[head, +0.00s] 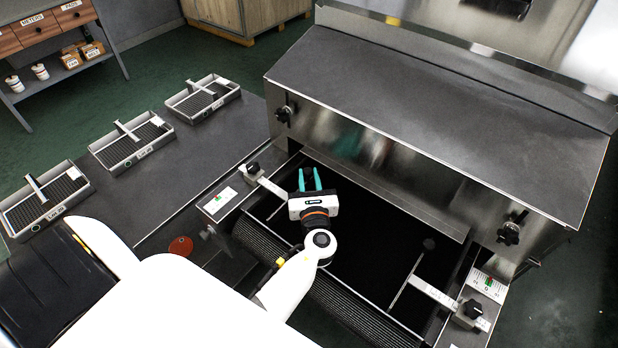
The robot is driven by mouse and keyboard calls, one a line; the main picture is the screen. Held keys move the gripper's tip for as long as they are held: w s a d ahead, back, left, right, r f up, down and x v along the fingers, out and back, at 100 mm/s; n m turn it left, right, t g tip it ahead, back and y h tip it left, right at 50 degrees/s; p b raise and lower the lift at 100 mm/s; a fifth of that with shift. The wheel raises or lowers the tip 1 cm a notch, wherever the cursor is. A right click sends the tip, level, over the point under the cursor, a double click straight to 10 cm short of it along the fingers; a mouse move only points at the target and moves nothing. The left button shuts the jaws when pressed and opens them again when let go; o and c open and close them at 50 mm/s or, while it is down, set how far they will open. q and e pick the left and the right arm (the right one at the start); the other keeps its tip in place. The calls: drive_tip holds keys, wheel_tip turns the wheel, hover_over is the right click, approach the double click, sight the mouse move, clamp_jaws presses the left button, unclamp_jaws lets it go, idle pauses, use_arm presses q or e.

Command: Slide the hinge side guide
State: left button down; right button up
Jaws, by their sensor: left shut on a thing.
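Two side guides stand over the dark belt at the dryer mouth. The left side guide (270,187) has a pale arm, a clamp block and a black knob, beside a small scale plate (219,201). My left gripper (310,178), with teal fingers, is at the inner end of this guide and shut on it; the wrist hides the exact contact. The right side guide (428,292) has a thin rail, a ruled arm and a black knob (474,308), with its own scale plate (488,285). I cannot tell which is the hinge side. My right gripper is not in view.
The steel dryer hood (430,110) rises just behind the belt, with black knobs on its front (284,113) and (509,233). Several trays (132,142) with mesh bottoms lie on the dark table at left. A red disc (180,246) lies near its edge.

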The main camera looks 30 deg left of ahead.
use_arm(q)
drive_tip(key=shift+d, duration=0.2)
drive_tip(key=c, duration=1.2)
unclamp_jaws()
drive_tip(key=shift+s, duration=0.1)
drive_tip(key=b+v, duration=0.2)
drive_tip(key=v, duration=0.9)
drive_tip(key=shift+f, duration=0.1)
drive_tip(key=shift+s+d, duration=0.35)
drive_tip(key=shift+d, duration=0.05)
